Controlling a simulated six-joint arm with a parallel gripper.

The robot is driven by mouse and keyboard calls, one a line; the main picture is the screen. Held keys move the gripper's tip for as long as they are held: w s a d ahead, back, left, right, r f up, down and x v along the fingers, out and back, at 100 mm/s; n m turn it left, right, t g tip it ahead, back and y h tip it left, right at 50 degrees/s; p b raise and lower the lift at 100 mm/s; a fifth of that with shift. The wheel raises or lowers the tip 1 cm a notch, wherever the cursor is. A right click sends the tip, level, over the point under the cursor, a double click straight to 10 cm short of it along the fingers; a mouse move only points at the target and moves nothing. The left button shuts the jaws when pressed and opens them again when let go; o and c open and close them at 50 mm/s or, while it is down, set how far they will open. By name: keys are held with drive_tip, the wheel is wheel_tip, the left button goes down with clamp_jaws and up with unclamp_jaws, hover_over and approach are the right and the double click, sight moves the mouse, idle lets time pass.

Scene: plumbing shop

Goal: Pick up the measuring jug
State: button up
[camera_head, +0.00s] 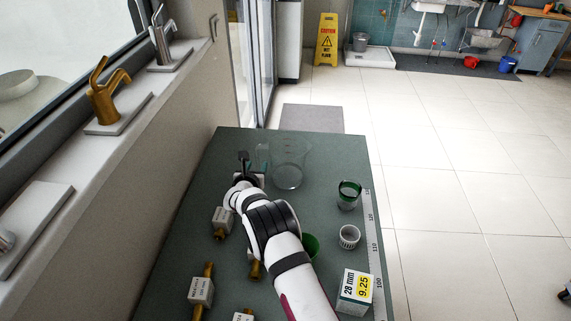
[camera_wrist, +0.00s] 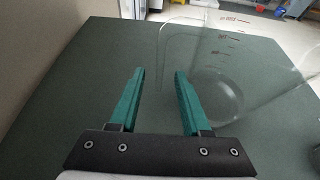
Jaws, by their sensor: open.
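The measuring jug (camera_head: 289,168) is clear and see-through, with faint markings near its rim. It stands on the green table (camera_head: 345,150) near the far edge. It also shows large at the right of the wrist view (camera_wrist: 232,75). My gripper (camera_wrist: 159,72) is open, with two teal fingers and nothing held firmly between them. In the head view my gripper (camera_head: 258,166) is just left of the jug, at its handle side. The right finger overlaps the jug's clear outline in the wrist view; I cannot tell whether they touch.
Tagged brass fittings (camera_head: 201,290) stand at left. A green cup (camera_head: 310,246) is partly behind my arm.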

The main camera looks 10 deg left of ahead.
drive_tip(key=shift+x, duration=0.85)
drive_tip(key=shift+r, duration=0.15)
clamp_jaws()
idle(0.6)
